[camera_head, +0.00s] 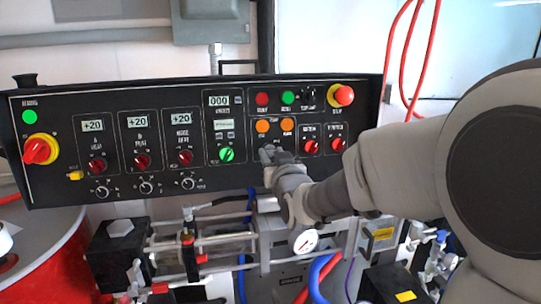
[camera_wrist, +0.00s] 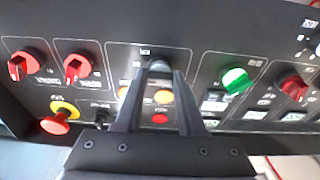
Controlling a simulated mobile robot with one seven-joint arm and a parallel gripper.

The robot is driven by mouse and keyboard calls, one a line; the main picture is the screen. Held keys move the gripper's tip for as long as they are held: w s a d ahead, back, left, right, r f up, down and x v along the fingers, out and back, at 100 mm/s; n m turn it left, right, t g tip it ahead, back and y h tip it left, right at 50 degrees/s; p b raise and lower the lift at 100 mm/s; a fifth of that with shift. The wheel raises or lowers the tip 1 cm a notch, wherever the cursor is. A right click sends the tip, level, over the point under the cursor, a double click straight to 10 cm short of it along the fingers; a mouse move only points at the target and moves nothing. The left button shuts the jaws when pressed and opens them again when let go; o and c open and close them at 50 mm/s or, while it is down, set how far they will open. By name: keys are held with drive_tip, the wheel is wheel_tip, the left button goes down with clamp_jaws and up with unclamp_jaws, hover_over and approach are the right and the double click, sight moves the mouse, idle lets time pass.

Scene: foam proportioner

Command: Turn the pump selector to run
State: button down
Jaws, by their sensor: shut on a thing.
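The black control panel (camera_head: 60,185) fills the middle of the head view. My gripper (camera_head: 268,153) reaches it from the right, at the section below two orange lights. There the gripper hides the pump selector in the head view. In the wrist view, which shows the panel upside down, the pump selector (camera_wrist: 160,67) is a grey knob between the fingertips of my gripper (camera_wrist: 158,73). The fingers are shut on it. Its pointer and position marks are too blurred and covered to read.
Two red knobs (camera_head: 310,147) (camera_head: 338,145) sit just right of my gripper and a green knob (camera_head: 226,155) just left. A red emergency button (camera_head: 344,95) is at the upper right. Pipes and a round gauge (camera_head: 305,240) lie below the panel; red hoses (camera_head: 430,50) hang at the right.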

drive_tip(key=m+b, duration=0.3)
drive_tip(key=m, duration=0.1)
drive_tip(key=shift+a+f+h+b, duration=0.1)
drive_tip(key=shift+f+h+b, duration=0.1)
drive_tip(key=shift+h+b, duration=0.2)
drive_tip(key=m, duration=0.2)
drive_tip(key=m+h+b, duration=0.1)
drive_tip(key=m, duration=0.1)
drive_tip(key=m+b, duration=0.1)
drive_tip(key=m, duration=0.1)
drive_tip(key=shift+a+r, duration=0.1)
drive_tip(key=shift+r, duration=0.15)
drive_tip(key=c, duration=0.5)
unclamp_jaws()
